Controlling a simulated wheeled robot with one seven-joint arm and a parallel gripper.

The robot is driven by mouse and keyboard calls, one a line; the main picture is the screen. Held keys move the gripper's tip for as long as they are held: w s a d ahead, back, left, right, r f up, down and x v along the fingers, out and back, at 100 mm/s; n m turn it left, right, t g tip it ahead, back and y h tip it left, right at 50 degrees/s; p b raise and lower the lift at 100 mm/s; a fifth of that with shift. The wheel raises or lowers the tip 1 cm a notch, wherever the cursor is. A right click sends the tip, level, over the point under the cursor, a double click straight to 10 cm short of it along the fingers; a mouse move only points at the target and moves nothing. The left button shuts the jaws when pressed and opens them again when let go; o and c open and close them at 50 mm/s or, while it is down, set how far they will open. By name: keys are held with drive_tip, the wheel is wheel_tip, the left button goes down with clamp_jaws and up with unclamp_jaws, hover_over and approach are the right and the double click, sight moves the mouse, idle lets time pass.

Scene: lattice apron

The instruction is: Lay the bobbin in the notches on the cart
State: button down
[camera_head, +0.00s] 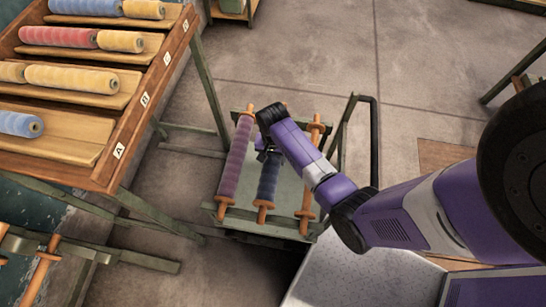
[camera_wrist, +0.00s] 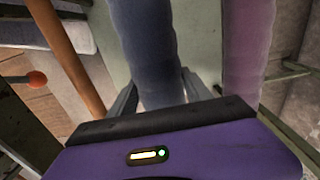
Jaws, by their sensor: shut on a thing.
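The cart (camera_head: 286,192) stands in the middle of the head view, with a pale top and raised ends. My gripper (camera_head: 266,153) is shut on a dark blue bobbin (camera_head: 268,178) with orange ends, near its middle. The bobbin lies lengthwise over the cart, between a purple bobbin (camera_head: 236,160) on the left and a bare orange spindle (camera_head: 309,180) on the right. In the wrist view the blue bobbin (camera_wrist: 147,45) passes between my fingers (camera_wrist: 160,98). My arm hides its far part. I cannot tell whether its ends rest in notches.
A sloped wooden rack (camera_head: 135,115) with several coloured bobbins stands at the left. The cart's dark handle (camera_head: 372,140) rises on its right. A metal frame with an orange spindle (camera_head: 40,272) is at the lower left. The floor beyond the cart is clear.

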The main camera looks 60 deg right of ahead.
drive_tip(key=shift+f+b, duration=0.95)
drive_tip(key=shift+f, duration=0.95)
idle(1.2)
drive_tip(key=shift+c, duration=1.9)
unclamp_jaws()
drive_tip(key=shift+f, duration=0.1)
wheel_tip(320, 180, up, 8)
drive_tip(key=shift+f+p, duration=0.1)
drive_tip(key=shift+p, duration=0.6)
drive_tip(key=shift+w, duration=0.1)
